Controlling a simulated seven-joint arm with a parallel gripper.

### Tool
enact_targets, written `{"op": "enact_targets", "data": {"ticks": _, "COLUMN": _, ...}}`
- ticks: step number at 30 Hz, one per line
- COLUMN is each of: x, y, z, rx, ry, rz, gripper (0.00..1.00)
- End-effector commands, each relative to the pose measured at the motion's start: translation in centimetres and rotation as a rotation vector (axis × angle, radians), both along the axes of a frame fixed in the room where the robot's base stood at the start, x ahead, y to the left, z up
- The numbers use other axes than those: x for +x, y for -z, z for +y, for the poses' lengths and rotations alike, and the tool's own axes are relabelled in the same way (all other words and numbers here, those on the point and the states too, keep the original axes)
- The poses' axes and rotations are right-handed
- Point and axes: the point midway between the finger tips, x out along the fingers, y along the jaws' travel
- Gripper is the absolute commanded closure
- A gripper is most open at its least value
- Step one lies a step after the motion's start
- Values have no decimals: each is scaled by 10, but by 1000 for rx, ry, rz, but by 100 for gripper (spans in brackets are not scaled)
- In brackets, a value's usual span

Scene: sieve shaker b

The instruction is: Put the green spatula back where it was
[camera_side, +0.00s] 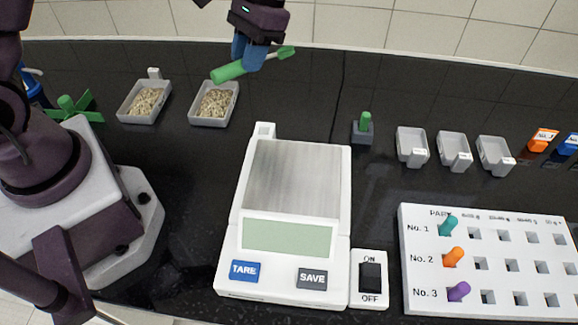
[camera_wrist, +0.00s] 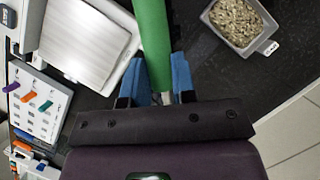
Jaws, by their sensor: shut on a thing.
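The green spatula (camera_side: 229,71) is held in the air at the top of the side view, above and behind the scale. It lies nearly level, its thick handle to the left and its thin, lighter green end to the right. My gripper (camera_side: 249,58) is shut on it with blue fingers. In the wrist view the thick green handle (camera_wrist: 153,40) runs up from between the blue fingers (camera_wrist: 160,82). Where the spatula was before cannot be told from these frames.
Two grey trays of grains (camera_side: 145,101) (camera_side: 214,102) stand at the back left. The scale (camera_side: 290,205) fills the middle, with a power switch (camera_side: 370,277) beside it.

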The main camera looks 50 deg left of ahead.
Motion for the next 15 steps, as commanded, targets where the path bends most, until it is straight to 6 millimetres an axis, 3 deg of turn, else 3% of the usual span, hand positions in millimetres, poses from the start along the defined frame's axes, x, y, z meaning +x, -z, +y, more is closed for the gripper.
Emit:
{"op": "enact_targets", "data": {"ticks": 5, "x": -20, "y": 16, "z": 4, "rx": 1, "ry": -9, "rz": 6, "gripper": 96}}
{"op": "enact_targets", "data": {"ticks": 15, "x": -99, "y": 88, "z": 13, "rx": 1, "ry": -12, "rz": 7, "gripper": 96}}
